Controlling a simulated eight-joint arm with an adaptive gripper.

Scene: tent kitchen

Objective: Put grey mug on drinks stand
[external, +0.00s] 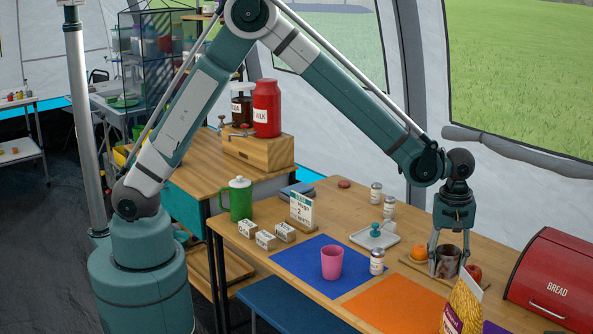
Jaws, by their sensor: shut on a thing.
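A dark brownish-grey mug (447,262) is at the right end of the wooden table. My gripper (447,250) points down with its fingers around the mug's sides, shut on it. The mug is at a small wooden board (414,262); I cannot tell whether it touches the board or is just above it. A wooden stand (258,151) on the counter at back left bears a red milk container (267,108) and a dark jar (241,104); it may be the drinks stand, but no label on it confirms this.
An orange (418,251) and red fruit (474,272) flank the mug. A yellow bag (464,304) and red bread box (555,272) stand nearby. A pink cup (332,263) is on a blue mat (300,262). A green lidded jug (240,199), small boxes and a sign (302,211) stand at left.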

